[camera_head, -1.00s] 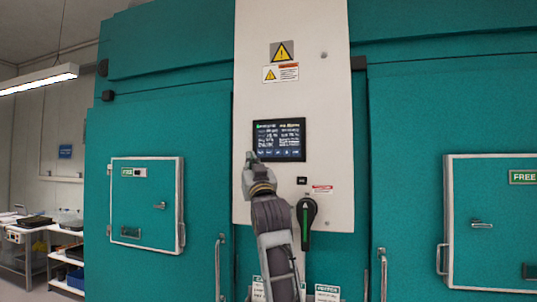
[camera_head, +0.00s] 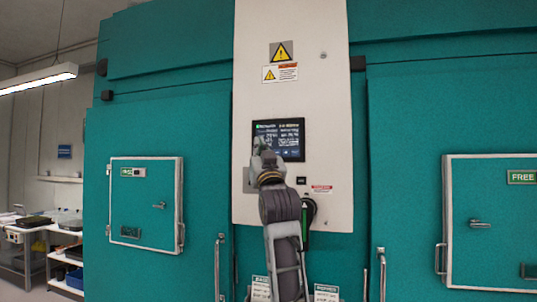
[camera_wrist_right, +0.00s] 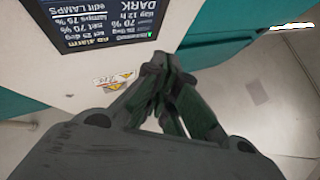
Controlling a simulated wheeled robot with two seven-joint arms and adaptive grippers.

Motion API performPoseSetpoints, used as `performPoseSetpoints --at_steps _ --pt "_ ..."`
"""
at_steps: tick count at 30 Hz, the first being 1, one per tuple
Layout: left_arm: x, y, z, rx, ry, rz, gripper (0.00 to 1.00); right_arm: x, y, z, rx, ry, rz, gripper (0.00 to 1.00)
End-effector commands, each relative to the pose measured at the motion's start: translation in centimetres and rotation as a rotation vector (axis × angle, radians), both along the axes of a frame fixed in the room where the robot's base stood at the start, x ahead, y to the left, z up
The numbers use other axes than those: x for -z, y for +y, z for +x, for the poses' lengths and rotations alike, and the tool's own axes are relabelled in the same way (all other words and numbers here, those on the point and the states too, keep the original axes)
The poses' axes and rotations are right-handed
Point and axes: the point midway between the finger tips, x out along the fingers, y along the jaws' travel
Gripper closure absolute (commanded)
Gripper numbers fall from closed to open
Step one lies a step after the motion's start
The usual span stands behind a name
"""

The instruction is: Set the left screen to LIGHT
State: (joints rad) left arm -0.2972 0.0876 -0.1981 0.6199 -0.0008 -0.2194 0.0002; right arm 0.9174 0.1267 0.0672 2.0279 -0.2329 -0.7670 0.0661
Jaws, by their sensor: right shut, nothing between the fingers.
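A dark screen (camera_head: 291,136) with lines of light text is set in the white panel; it is the only screen in the head view. My right gripper (camera_head: 260,146) is shut and empty in front of the screen's lower left part, which it hides. In the right wrist view the screen (camera_wrist_right: 95,20) is upside down and partly cut off; I read "DARK", "day 12 h", "lamps 75 %" and "edit LAMPS" on it. There the shut fingertips (camera_wrist_right: 158,62) are beside the screen's edge; I cannot tell whether they touch the panel. My left gripper is out of view.
The white panel (camera_head: 335,90) stands between teal chamber fronts. Warning labels (camera_head: 281,73) are above the screen.

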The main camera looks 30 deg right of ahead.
Motion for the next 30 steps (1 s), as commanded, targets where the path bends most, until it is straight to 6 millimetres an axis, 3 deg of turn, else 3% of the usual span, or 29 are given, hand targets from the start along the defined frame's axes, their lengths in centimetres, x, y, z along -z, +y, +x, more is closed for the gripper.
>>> performPoseSetpoints --at_steps 30 --pt "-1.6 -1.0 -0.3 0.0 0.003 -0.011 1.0 -0.1 -6.1 5.2 0.001 0.001 0.0 1.0"
